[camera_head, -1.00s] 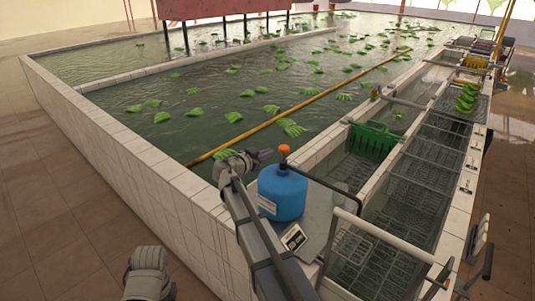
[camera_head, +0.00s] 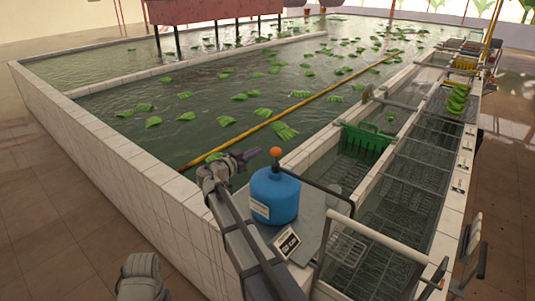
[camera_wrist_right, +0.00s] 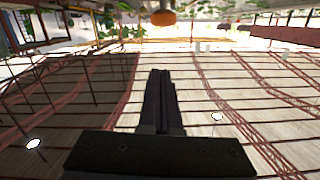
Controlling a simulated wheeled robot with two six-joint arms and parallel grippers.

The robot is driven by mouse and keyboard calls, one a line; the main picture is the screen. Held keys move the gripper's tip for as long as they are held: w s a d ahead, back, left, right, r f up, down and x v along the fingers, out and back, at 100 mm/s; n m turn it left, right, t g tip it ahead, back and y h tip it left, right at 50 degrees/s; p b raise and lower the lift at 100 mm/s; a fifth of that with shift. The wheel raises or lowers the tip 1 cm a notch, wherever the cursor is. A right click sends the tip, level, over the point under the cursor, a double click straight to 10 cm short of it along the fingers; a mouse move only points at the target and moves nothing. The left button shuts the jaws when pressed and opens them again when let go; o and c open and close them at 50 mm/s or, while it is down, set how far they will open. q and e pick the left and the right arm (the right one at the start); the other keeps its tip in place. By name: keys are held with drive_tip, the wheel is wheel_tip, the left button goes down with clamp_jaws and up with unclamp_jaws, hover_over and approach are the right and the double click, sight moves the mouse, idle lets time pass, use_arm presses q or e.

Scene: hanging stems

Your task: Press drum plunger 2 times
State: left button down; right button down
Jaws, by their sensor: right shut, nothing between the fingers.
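The blue drum (camera_head: 274,197) stands upright on a grey ledge at the pool's near corner. Its orange plunger knob (camera_head: 276,151) sits on top, and the knob also shows at the top edge of the right wrist view (camera_wrist_right: 163,18). My right gripper (camera_head: 254,154) is shut and empty, just left of the knob at about its height in the head view. In the wrist view its closed fingers (camera_wrist_right: 161,75) point toward the knob, with a gap visible between. The drum's body is not made out in the wrist view. My left gripper is out of view.
A label card (camera_head: 287,242) is on the ledge in front of the drum. A dark bent pipe (camera_head: 330,193) runs right from the drum. A white rail (camera_head: 385,240) and a green crate (camera_head: 368,142) are to the right. The pool (camera_head: 200,130) holds floating green bunches.

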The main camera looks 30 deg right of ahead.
drive_tip(key=shift+a+r, duration=0.15)
drive_tip(key=shift+r, duration=0.05)
drive_tip(key=b, duration=0.5)
hover_over(276, 157)
drive_tip(key=a, duration=0.3)
drive_tip(key=shift+s+d+f, duration=0.1)
drive_tip(key=shift+s+f, duration=0.05)
drive_tip(key=shift+f, duration=0.6)
drive_tip(key=shift+s+d+f, duration=0.1)
drive_tip(key=shift+s+f, duration=0.05)
drive_tip(key=shift+f, duration=0.65)
drive_tip(key=shift+s+d+f, duration=0.1)
drive_tip(key=shift+s+f, duration=0.05)
drive_tip(key=shift+f, duration=0.6)
